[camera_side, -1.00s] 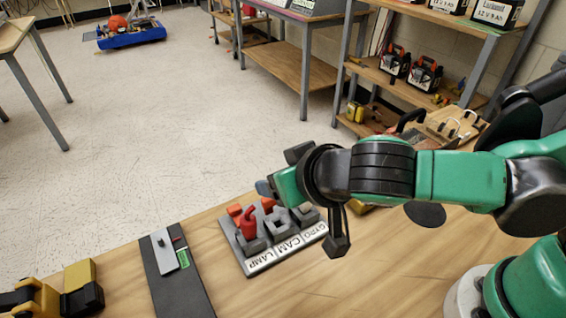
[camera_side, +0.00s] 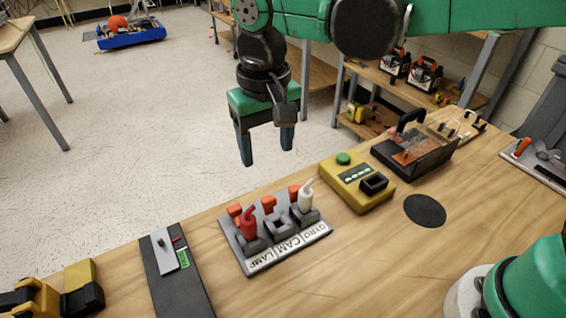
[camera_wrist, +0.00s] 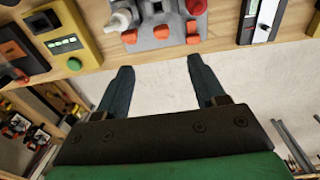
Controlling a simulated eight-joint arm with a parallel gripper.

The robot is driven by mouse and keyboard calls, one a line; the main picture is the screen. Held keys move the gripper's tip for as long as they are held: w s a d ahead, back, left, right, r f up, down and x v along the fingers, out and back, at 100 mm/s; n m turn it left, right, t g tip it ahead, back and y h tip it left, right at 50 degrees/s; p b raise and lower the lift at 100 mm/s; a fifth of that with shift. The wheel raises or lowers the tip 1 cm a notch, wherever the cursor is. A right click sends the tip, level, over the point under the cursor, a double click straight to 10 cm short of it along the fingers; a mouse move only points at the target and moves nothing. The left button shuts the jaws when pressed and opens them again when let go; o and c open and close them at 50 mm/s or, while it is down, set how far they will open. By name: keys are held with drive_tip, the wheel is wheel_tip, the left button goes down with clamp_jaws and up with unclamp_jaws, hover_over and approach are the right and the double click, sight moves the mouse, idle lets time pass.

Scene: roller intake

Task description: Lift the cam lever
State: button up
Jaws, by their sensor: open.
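A grey switch panel (camera_side: 240,252) lies on the bench with plates reading LAMP, CAM and GYRO. The CAM station (camera_side: 279,226) is the middle grey block, with an orange-red piece (camera_side: 268,203) behind it; no upright lever shows there. A red lever (camera_side: 249,222) stands at LAMP and a white lever (camera_side: 306,196) at GYRO. In the wrist view the panel's middle block (camera_wrist: 158,11) is at the top edge, partly cut off. My gripper (camera_side: 266,156) points down, open and empty, above and beyond the panel's far side, apart from it. The fingers also show in the wrist view (camera_wrist: 160,66).
A yellow box (camera_side: 352,191) with a green button stands right of the panel, and a black-based device (camera_side: 420,155) beyond it. A dark strip with a switch plate (camera_side: 165,250) lies to the left. The bench (camera_side: 330,285) is clear in front of the panel.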

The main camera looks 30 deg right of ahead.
hover_over(269, 199)
drive_tip(key=shift+g, duration=0.3)
wheel_tip(269, 199, down, 4)
drive_tip(key=shift+f, duration=3.25)
clamp_jaws()
drive_tip(key=shift+s+t, duration=0.4)
drive_tip(key=shift+t, duration=0.3)
